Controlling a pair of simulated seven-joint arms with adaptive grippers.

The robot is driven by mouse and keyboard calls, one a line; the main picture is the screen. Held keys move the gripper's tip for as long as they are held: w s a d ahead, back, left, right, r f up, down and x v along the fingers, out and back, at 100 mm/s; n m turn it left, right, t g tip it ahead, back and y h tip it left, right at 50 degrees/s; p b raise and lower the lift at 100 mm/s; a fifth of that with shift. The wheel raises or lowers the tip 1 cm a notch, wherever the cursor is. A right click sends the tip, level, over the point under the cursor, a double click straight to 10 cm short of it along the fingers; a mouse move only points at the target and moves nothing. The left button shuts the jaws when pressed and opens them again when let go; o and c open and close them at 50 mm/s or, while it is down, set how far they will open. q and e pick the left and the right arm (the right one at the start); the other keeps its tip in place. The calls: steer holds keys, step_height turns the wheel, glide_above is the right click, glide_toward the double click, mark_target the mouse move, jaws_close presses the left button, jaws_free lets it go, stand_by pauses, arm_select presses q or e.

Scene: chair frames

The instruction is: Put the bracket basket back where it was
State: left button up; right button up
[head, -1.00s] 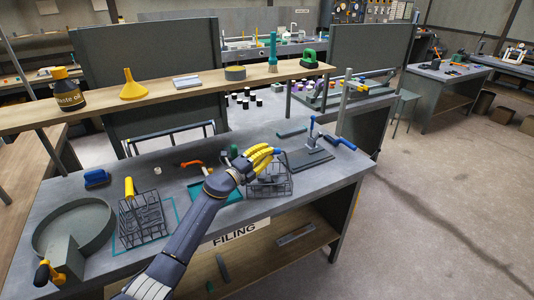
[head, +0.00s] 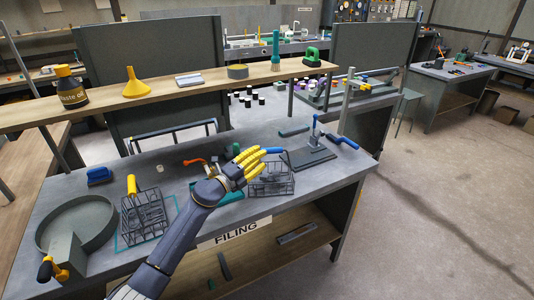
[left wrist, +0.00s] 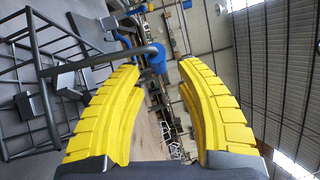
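A wire basket (head: 272,185) with a blue-ended handle (head: 273,150) stands on the bench right of centre. Grey angled pieces show inside it in the left wrist view (left wrist: 62,82). Another wire basket (head: 144,220) with a yellow handle grip stands at the left inside a teal outline; dark pieces lie in it. I cannot tell for certain which is the bracket basket. My left gripper (head: 256,158) is at the blue-ended handle. Its yellow fingers (left wrist: 165,75) are spread, with the blue end (left wrist: 152,58) showing near the left finger. My right gripper is not in view.
A teal tray (head: 229,192) lies partly behind my left arm. A round grey pan (head: 78,215) stands at the left end, a blue-handled press (head: 312,150) at the right. A wooden shelf (head: 210,88) with bottle and funnel runs above the bench's back.

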arm_select(q)
steer(key=v, duration=0.7)
stand_by(0.4)
